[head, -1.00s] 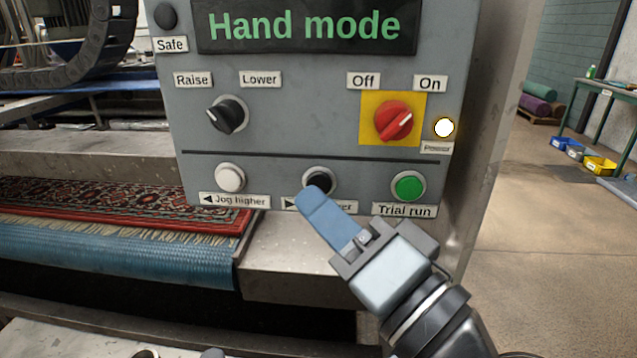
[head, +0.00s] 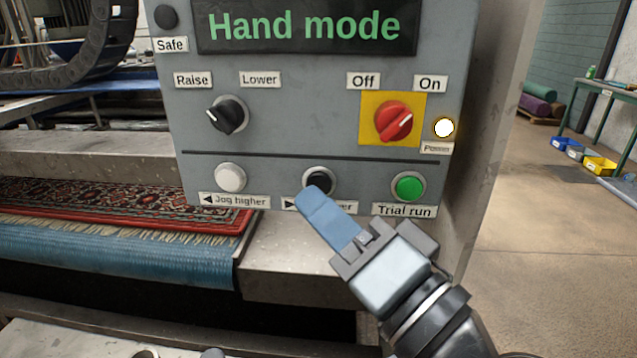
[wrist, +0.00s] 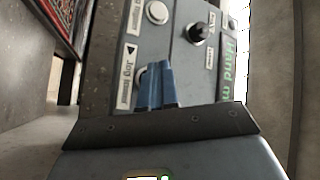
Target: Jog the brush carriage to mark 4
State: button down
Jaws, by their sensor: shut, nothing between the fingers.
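My gripper (head: 316,196) is shut and empty, its blue fingertips at the lower edge of the black jog button (head: 319,177) on the grey control panel. I cannot tell whether they touch it. The fingers cover part of that button's label, which reads "Jog lower" in the wrist view. The white "Jog higher" button (head: 230,177) is to the left. The display (head: 305,27) reads "Hand mode". In the wrist view the blue fingers (wrist: 157,72) hide the black button. The brush carriage and the marks cannot be made out.
The black Raise/Lower knob (head: 227,114), red power switch (head: 393,121) and green "Trial run" button (head: 408,186) share the panel. The lamp (head: 444,127) beside the switch is lit white. A patterned red rug (head: 110,212) lies on the machine at left. Open floor is at right.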

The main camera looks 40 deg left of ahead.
dwell(0.6)
jog(key=shift+w+a, duration=0.2)
jog(key=shift+w, duration=0.15)
jog(key=shift+w+a, duration=0.2)
jog(key=shift+w, duration=0.15)
dwell(0.7)
jog(key=shift+s, duration=0.1)
dwell(2.2)
jog(key=shift+s+d, duration=0.45)
jog(key=shift+s, duration=0.25)
jog(key=shift+s+d, duration=0.45)
jog(key=shift+s, duration=0.25)
jog(key=shift+s+d, duration=0.4)
jog(key=shift+s, duration=0.25)
jog(key=shift+s+d, duration=0.45)
jog(key=shift+s, duration=0.25)
